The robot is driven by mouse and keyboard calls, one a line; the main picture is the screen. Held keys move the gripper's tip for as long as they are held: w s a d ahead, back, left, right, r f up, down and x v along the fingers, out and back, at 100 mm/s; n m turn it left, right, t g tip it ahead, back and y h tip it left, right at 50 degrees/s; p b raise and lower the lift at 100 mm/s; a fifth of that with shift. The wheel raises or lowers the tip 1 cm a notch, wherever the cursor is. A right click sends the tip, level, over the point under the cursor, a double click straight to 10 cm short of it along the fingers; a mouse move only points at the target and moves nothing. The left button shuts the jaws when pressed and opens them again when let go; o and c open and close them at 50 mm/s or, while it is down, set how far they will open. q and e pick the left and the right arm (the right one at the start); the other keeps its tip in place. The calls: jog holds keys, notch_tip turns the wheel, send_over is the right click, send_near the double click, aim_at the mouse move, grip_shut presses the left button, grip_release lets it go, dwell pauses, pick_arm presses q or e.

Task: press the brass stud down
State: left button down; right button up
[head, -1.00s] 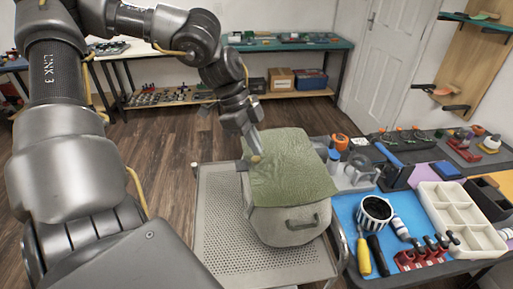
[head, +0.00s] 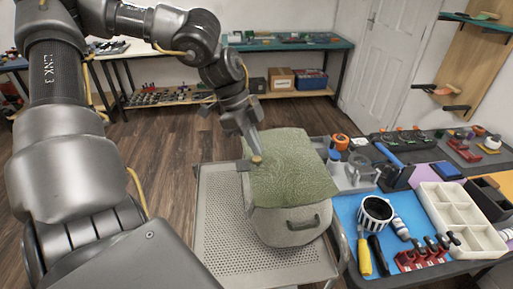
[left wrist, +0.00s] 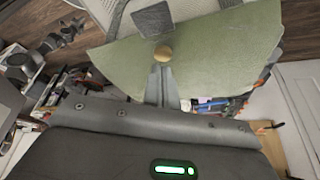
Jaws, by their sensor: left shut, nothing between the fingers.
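The brass stud (head: 257,159) is a small round knob at the left edge of the olive-green flap (head: 290,180) of a grey bag (head: 285,228). My left gripper (head: 253,150) is shut and empty, with its fingers pointing down at the stud. In the left wrist view the stud (left wrist: 163,53) lies just beyond the fingertips (left wrist: 161,68). I cannot tell whether they touch it. A dark tab (left wrist: 153,19) lies beside the stud. My right gripper is not in view.
The bag stands on a perforated metal cart (head: 222,235). A workbench to the right holds a blue mat (head: 349,212), a striped cup (head: 375,212), a screwdriver (head: 364,256) and a white divided tray (head: 462,216). Wooden floor (head: 165,150) is clear to the left.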

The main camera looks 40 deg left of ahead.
aim_at(255, 157)
pick_arm(q)
jog(key=shift+f+b, duration=1.2)
jog(key=shift+f, duration=0.05)
dwell(0.8)
jog(key=shift+r, duration=0.15)
notch_tip(255, 157, up, 8)
jog(key=p, duration=0.5)
jog(key=shift+p, duration=0.4)
dwell(0.5)
